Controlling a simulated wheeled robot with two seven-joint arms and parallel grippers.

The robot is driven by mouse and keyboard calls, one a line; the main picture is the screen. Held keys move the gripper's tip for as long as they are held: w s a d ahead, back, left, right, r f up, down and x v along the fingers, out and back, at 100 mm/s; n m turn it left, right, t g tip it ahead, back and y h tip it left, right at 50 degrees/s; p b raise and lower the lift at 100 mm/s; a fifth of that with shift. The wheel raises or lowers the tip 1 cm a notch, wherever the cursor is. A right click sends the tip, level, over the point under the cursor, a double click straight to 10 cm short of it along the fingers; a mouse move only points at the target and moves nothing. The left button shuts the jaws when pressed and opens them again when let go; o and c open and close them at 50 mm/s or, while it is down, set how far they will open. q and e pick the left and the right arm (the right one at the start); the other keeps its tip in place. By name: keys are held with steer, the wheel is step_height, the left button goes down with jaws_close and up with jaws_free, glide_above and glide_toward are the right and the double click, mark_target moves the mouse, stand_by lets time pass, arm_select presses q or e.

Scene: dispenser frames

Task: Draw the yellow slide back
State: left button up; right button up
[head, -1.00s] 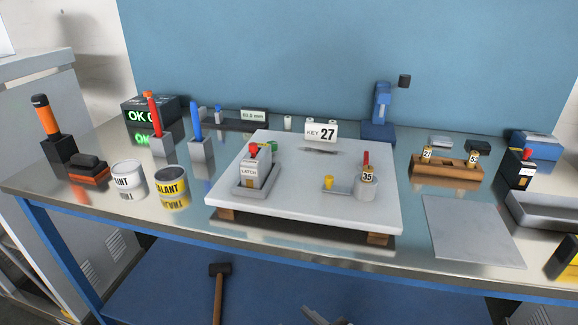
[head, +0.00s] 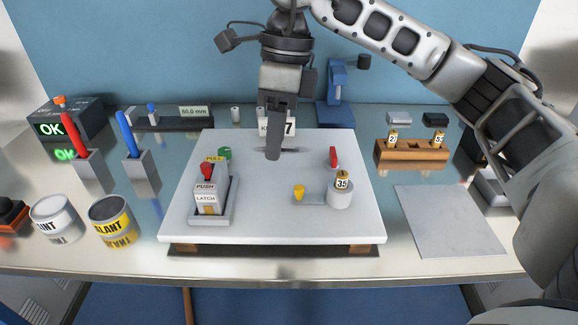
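A small yellow knob (head: 299,192), likely the yellow slide, stands on the white board (head: 265,226), just left of a grey cylinder (head: 340,199) tagged 35. A grey latch block (head: 208,199) with a red knob and PUSH and LATCH labels sits in a tray on the board's left; a yellow PULL label shows behind it. My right gripper (head: 273,154) points down over the back middle of the board, behind and left of the yellow knob and apart from it. Its fingers are seen edge-on, so their gap is hidden. It partly covers the KEY 27 sign (head: 289,130). My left gripper is out of view.
A red lever (head: 333,157) stands behind the cylinder. A green knob (head: 224,153) is behind the latch block. A wooden holder (head: 411,154) with tagged pieces and a grey plate (head: 449,222) are at right. Cans (head: 111,219) stand at left. The board's front middle is clear.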

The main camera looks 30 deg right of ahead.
step_height(320, 180, up, 3)
steer(key=h, duration=0.2)
glide_above(298, 187)
steer(key=shift+m+t, duration=0.4)
steer(key=shift+m, duration=0.1)
step_height(298, 187, down, 14)
steer(key=shift+s+f+b, duration=0.15)
steer(key=shift+b, duration=0.85)
steer(key=shift+f, duration=0.7)
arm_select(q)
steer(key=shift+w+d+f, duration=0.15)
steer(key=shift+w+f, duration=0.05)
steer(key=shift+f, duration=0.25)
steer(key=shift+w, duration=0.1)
